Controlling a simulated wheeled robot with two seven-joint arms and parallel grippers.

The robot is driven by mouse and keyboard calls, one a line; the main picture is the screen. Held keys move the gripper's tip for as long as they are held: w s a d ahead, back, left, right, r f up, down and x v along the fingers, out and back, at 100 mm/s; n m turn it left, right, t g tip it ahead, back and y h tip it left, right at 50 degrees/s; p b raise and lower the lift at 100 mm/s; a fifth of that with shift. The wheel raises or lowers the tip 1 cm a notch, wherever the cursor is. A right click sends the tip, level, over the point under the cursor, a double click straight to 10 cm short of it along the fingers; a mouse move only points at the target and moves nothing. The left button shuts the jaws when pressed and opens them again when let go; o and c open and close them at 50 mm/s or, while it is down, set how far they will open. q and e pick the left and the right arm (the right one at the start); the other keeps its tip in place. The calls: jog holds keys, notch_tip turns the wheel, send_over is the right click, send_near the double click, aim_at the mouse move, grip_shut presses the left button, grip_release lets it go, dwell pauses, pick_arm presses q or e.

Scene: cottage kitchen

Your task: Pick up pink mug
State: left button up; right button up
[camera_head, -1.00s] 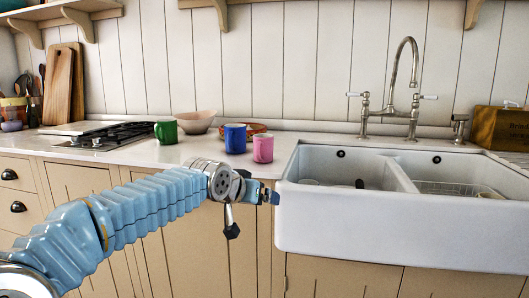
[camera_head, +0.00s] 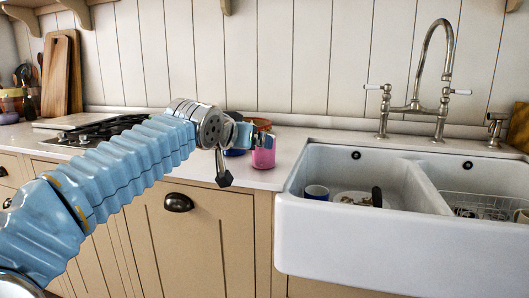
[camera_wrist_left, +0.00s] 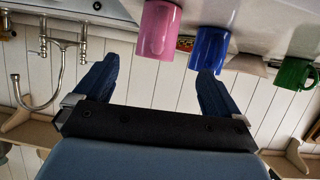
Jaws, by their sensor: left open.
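The pink mug (camera_head: 263,156) stands upright on the white counter left of the sink. Its upper part is partly covered by my left gripper (camera_head: 244,158) in the head view. In the upside-down left wrist view the pink mug (camera_wrist_left: 159,30) lies ahead, roughly in line with the gap between the two dark blue fingers of my left gripper (camera_wrist_left: 158,68). The fingers are spread, with nothing between them. The mug appears beyond the fingertips, apart from them. My right gripper is in neither view.
A blue mug (camera_wrist_left: 209,48) stands close beside the pink one, with a bowl (camera_wrist_left: 247,64) and a green mug (camera_wrist_left: 294,73) farther along. A hob (camera_head: 95,132) is left. The white sink (camera_head: 400,240) at right holds a cup (camera_head: 317,191) and a wire rack (camera_head: 478,205).

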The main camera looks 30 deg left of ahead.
aim_at(262, 153)
pick_arm(q)
jog(key=x, duration=0.4)
jog(key=shift+f, duration=0.1)
jog(key=x, duration=0.2)
jog(key=p+x, duration=0.1)
jog(key=x, duration=0.2)
jog(key=shift+w+d+f, duration=0.25)
jog(key=c, duration=1.3)
